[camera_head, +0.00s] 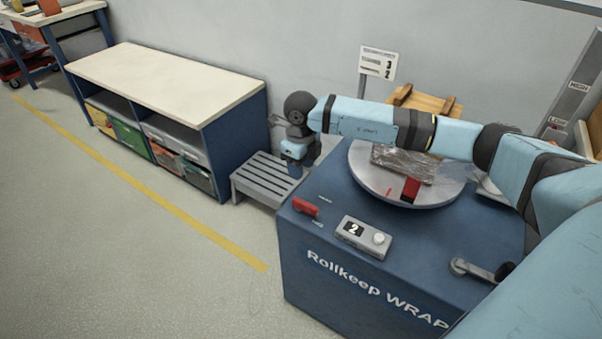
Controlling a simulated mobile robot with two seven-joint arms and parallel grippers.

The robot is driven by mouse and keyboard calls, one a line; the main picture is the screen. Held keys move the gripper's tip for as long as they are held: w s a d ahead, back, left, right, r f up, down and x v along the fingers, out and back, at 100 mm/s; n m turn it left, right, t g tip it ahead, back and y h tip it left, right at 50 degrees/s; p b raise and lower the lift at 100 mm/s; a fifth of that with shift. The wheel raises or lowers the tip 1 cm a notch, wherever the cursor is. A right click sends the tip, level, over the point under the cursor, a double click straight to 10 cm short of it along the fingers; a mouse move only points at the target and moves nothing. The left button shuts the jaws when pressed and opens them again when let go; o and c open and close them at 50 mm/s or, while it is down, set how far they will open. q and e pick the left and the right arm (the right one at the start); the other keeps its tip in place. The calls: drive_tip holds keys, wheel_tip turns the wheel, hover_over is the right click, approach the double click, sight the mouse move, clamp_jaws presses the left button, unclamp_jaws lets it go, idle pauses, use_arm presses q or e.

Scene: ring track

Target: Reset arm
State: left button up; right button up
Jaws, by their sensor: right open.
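My right arm reaches in from the right, across the back of the blue wrapping machine (300,262). Its wrist bends down at the machine's back left corner. My right gripper (295,168) is small in the picture, beside that corner and above the grey slatted stand (262,181). It is open, and I see nothing held in it. My left gripper is out of view. On the machine's round turntable (385,190) lies a film-wrapped bundle (408,164) with a red piece (411,189) at its front.
The machine top has a red switch (306,207), a control box (363,236) showing 2, and a crank handle (480,269). A wooden pallet (425,101) and a sign (378,64) stand behind. A bench (165,78) with bins is left; the floor in front is clear.

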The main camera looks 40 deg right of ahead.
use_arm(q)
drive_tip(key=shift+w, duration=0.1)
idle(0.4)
